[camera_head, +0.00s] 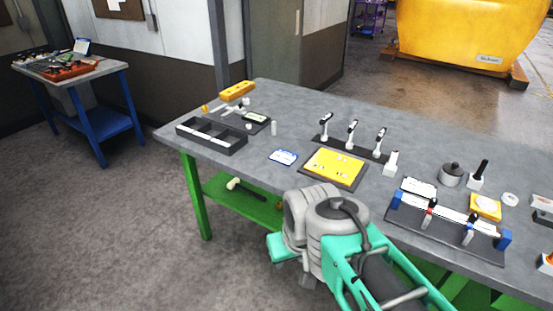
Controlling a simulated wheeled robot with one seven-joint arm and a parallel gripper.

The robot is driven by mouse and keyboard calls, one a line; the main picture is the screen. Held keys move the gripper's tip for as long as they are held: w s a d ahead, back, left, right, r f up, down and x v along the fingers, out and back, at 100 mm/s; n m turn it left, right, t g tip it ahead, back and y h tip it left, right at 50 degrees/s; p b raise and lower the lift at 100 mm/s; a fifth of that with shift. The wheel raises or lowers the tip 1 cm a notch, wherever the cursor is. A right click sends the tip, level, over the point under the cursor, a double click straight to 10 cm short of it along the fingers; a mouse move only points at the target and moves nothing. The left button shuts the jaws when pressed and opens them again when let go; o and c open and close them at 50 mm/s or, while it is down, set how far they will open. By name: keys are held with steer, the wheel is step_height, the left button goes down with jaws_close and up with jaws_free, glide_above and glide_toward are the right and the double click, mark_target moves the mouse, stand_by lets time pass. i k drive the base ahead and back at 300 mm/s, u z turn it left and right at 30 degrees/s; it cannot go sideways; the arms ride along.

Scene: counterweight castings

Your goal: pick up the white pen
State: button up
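I cannot pick out the white pen with certainty. A small thin white object (227,111), which may be the pen, lies at the far left end of the grey workbench (270,110), by a dark mat. It is too small to tell its shape. My gripper (295,277) is low in front of the bench's near edge, well apart from that object. Its fingers point down and are partly hidden by my own wrist, so their opening is unclear.
A black divided tray (211,147), a yellow board (337,167), a row of upright black-and-white tools (351,133) and a rail fixture (447,225) stand on the bench. A metal pot (451,175) is at the right. A blue-legged table (85,85) stands at the far left.

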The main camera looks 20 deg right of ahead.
mark_target(395, 153)
steer(key=u, duration=0.2)
steer(key=i, duration=0.95)
steer(key=z, duration=0.8)
steer(key=i, duration=0.55)
steer(key=z, duration=0.55)
